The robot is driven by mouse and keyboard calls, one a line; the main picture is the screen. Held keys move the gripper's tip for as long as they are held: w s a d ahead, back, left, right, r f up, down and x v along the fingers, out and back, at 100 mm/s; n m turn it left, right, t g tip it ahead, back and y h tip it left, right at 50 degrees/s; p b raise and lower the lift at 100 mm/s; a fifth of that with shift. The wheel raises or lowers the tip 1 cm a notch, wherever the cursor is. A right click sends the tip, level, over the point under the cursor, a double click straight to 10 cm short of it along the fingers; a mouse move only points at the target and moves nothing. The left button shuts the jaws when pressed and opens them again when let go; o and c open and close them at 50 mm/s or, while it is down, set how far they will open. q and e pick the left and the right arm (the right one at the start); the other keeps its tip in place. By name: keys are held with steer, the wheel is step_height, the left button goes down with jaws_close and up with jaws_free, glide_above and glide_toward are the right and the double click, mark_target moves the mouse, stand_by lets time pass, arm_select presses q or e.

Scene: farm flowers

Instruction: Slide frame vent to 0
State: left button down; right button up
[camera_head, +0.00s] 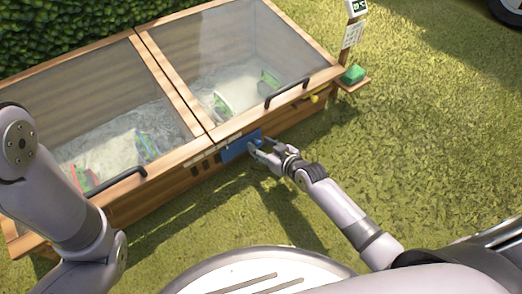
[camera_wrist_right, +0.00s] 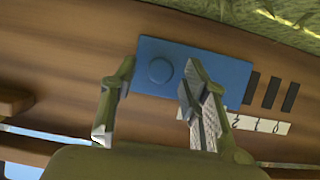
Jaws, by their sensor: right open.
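The frame vent is a blue sliding plate (camera_head: 236,150) on the front wooden wall of a glazed cold frame. In the right wrist view the plate (camera_wrist_right: 215,72) carries a round blue knob (camera_wrist_right: 160,71). Several dark slots (camera_wrist_right: 270,93) show uncovered beside it, to the plate's left in the head view. My right gripper (camera_head: 258,149) is open at the plate. In the wrist view its fingertips (camera_wrist_right: 158,66) appear on either side of the knob; I cannot tell whether they touch it. My left arm shows at the left, but its gripper is out of view.
A pale scale strip with printed numbers (camera_wrist_right: 262,125) runs along the wall by the slots. Two glazed lids with black handles (camera_head: 287,92) cover the frame. Grass in front is open.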

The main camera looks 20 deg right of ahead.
steer(key=shift+w+a+f, duration=0.1)
steer(key=shift+w, duration=0.3)
jaws_close()
stand_by(0.4)
